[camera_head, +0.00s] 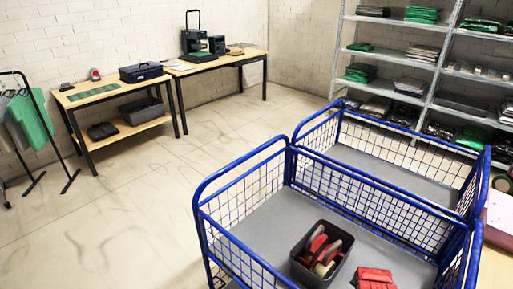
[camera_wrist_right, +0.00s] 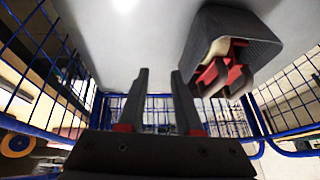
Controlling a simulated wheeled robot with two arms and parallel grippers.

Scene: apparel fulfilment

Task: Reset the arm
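My right gripper (camera_wrist_right: 160,72) shows in the right wrist view with its two dark fingers apart and nothing between them. It is inside or just above a blue wire cart (camera_wrist_right: 35,62), whose grey floor (camera_wrist_right: 125,30) fills the top of that view. A dark bin (camera_wrist_right: 242,22) holding red and pale tools (camera_wrist_right: 226,66) is to the right of the fingers and apart from them. Neither gripper shows in the head view, and my left gripper is in no view.
In the head view, the blue cart (camera_head: 246,164) holds the dark bin (camera_head: 303,274) and a folded red item (camera_head: 374,278) beside it. A stocked shelf (camera_head: 437,62) stands behind. Wooden tables (camera_head: 145,86) line the wall. A clothes rack (camera_head: 30,120) stands left. The floor between is clear.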

